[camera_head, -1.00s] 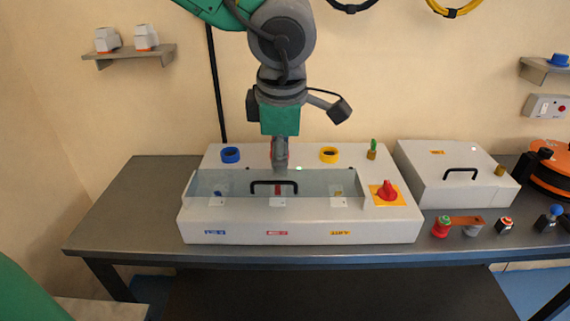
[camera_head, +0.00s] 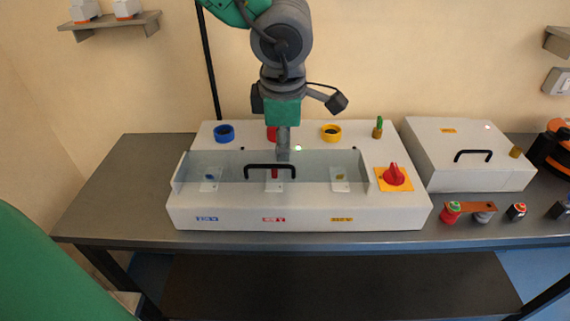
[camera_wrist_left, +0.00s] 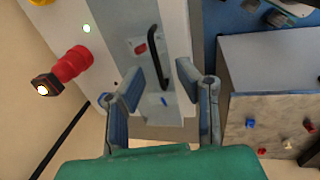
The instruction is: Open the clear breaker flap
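The clear breaker flap (camera_head: 225,168) lies down over the recess of the light grey box, with pale labelled parts showing through it. Its black bar handle (camera_head: 270,166) stands up near the middle. My left gripper (camera_head: 283,155) points down just behind the handle and hides part of the box's rear. In the left wrist view its two fingers (camera_wrist_left: 160,72) are apart, with the handle (camera_wrist_left: 153,55) seen between and beyond their tips. Contact with the handle cannot be told. My right gripper is not in view.
Blue (camera_head: 224,133) and yellow (camera_head: 331,133) rings and a red part sit on the box's rear ledge. A red rotary switch (camera_head: 394,175) is on the right. A second grey box (camera_head: 470,155) stands right of it. The table's left side (camera_head: 115,190) is clear.

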